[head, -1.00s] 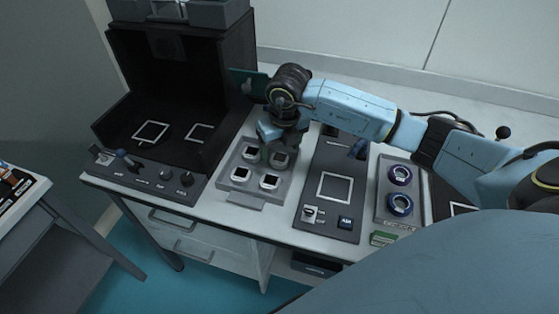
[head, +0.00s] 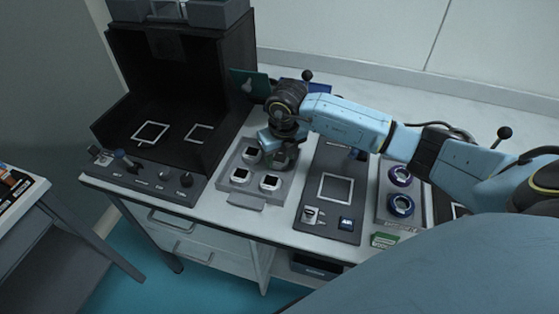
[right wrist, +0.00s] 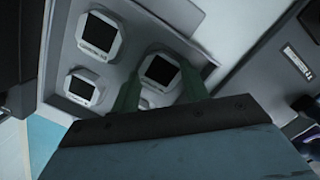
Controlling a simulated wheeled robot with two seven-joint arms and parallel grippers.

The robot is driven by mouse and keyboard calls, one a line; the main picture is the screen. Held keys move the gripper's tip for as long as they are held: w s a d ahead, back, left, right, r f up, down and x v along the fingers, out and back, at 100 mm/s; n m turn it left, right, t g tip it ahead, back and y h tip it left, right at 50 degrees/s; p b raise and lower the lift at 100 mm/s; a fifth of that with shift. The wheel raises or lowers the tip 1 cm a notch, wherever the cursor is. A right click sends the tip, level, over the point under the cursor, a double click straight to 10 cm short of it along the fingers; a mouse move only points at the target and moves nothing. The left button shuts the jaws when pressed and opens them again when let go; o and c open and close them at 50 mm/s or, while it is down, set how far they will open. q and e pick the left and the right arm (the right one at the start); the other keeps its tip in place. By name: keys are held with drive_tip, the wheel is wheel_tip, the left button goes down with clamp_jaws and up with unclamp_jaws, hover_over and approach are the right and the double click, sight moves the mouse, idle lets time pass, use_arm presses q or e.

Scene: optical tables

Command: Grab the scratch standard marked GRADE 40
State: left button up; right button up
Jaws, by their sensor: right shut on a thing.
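A grey tray (head: 225,187) on the bench holds pale octagonal scratch standards with black square faces. In the head view three show: back left (head: 252,155), front left (head: 240,175) and front right (head: 270,181). The back right place is hidden by my right gripper (head: 284,160), which points down there. In the right wrist view its green fingers (right wrist: 160,92) stand on both sides of one scratch standard (right wrist: 160,70), shut on it. It appears still at its place in the tray. The small labels are too blurred to read, so I cannot tell which is GRADE 40. My left gripper is out of view.
A dark open booth (head: 175,105) with knobs along its front stands left of the tray. A dark panel with a white square outline (head: 335,187) lies to the right, then a grey holder with two purple-blue rings (head: 401,205). A green box (head: 384,240) sits near the front edge.

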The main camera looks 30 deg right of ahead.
drive_tip(key=shift+s+f, duration=0.1)
clamp_jaws()
drive_tip(key=shift+d, duration=0.1)
